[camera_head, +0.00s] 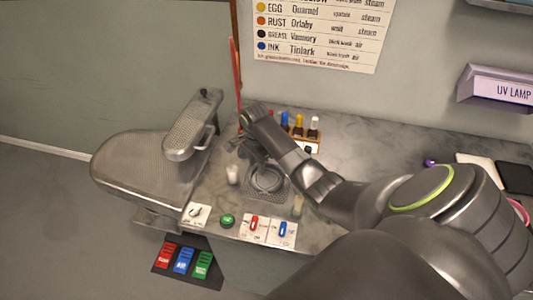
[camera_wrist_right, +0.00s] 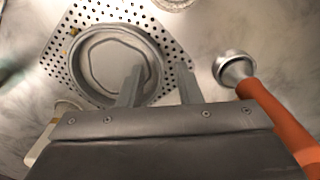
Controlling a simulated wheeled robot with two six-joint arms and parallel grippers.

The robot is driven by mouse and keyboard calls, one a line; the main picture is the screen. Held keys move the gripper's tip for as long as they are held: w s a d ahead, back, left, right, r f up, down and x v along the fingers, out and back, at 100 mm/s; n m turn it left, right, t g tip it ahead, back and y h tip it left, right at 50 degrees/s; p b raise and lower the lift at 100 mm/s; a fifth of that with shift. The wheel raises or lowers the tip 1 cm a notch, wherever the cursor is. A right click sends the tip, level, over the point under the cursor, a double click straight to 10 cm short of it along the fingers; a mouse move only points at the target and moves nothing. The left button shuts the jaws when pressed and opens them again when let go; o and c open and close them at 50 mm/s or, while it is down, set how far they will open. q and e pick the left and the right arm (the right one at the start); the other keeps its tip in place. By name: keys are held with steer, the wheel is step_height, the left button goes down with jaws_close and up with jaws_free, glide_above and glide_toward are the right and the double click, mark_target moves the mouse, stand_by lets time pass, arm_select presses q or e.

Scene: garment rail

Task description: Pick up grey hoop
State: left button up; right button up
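The grey hoop (camera_head: 267,179) lies on a perforated metal plate (camera_head: 284,190) on the marbled counter. My left gripper is not in view.
A tool with an orange handle (camera_wrist_right: 272,115) and round metal head lies near the plate. A rack of coloured bottles (camera_head: 304,138) stands behind. A small white cup (camera_head: 232,174) is left of the plate. Switches (camera_head: 268,230) line the front; a metal pressing board (camera_head: 140,172) stands left.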

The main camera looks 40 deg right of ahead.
steer(key=shift+f, duration=0.35)
steer(key=shift+c, duration=0.4)
jaws_close()
steer(key=shift+r, duration=0.1)
